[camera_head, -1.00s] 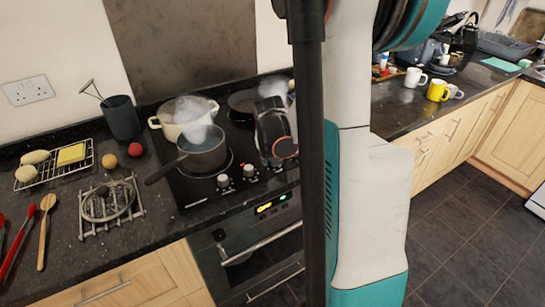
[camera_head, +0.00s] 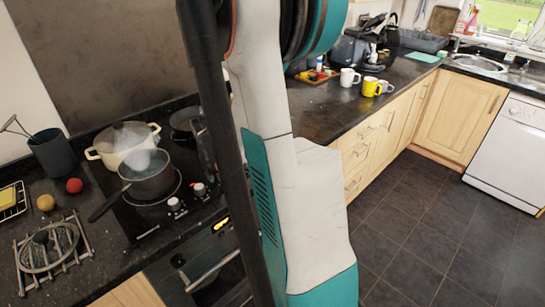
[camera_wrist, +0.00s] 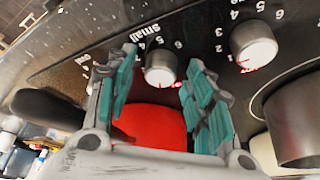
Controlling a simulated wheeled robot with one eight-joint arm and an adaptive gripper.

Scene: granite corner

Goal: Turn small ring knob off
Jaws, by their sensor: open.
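The cooktop knob beside the printed word "small" (camera_wrist: 160,68) has a silver face and sits between and just beyond my fingertips in the wrist view. My gripper (camera_wrist: 158,82) is open, with teal-padded fingers on either side of the knob's line; I cannot tell whether they touch it. A second silver knob (camera_wrist: 253,45) stands to its right, with printed numbers around it. In the head view two knobs (camera_head: 174,204) show at the cooktop's front edge, and my arm hides most of the gripper.
A steaming saucepan (camera_head: 148,176) and a cream pot (camera_head: 126,146) with a lid stand on the cooktop. A pan side (camera_wrist: 300,120) shows close right in the wrist view. A smooth red surface (camera_wrist: 155,125) shows between my fingers.

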